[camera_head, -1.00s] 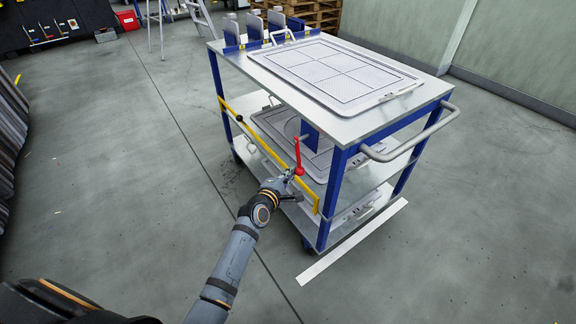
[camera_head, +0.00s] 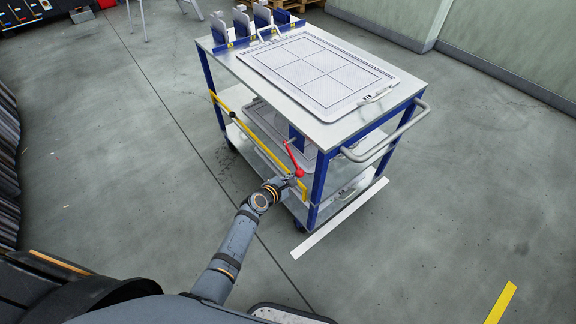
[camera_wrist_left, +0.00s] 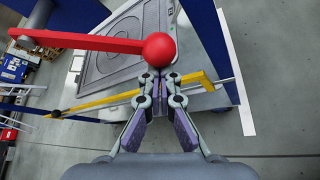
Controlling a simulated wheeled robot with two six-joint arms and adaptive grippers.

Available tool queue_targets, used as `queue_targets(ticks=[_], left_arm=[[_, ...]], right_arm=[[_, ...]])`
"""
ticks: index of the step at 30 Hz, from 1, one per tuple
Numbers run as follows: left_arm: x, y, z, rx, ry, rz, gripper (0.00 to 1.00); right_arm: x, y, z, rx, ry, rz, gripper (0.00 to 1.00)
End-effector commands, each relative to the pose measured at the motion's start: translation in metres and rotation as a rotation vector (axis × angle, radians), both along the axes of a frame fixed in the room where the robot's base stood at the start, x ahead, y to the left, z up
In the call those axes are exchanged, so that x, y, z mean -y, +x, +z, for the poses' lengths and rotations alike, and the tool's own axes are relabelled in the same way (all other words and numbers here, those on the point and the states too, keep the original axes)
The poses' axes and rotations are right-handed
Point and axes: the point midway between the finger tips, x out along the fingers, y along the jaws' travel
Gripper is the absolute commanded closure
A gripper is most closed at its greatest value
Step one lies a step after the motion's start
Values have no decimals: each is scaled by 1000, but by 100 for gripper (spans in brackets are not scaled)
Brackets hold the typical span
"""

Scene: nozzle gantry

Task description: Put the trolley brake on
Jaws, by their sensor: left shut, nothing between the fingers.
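The trolley (camera_head: 318,190) has blue posts, a grey top and a lower shelf. Its red brake lever (camera_head: 291,156) with a ball end is on the near side, by the yellow bar (camera_head: 255,143). The lever slants down to the right, ball lowest. In the left wrist view the red lever (camera_wrist_left: 90,41) runs in from the left to its ball (camera_wrist_left: 160,50). My left gripper (camera_wrist_left: 159,80) is shut and empty, its fingertips right at the ball; whether they touch it I cannot tell. It also shows in the head view (camera_head: 297,181). My right gripper is out of view.
A tray (camera_head: 318,72) lies on the trolley's top, with upright grey holders (camera_head: 243,24) at the far end. A push handle (camera_head: 385,145) sticks out at the right. A white floor strip (camera_head: 340,218) runs along that end. Open floor surrounds the trolley.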

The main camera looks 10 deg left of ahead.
Motion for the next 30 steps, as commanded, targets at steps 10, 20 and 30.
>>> queue_targets(ticks=[10, 20, 30], left_arm=[[18, -14, 34, -175, -226, 0, 100], [26, -20, 45, -275, -353, 0, 100], [28, -21, 47, -302, -392, 1, 100]], right_arm=[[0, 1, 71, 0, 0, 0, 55], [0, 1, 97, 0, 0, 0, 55], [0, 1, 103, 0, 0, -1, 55]])
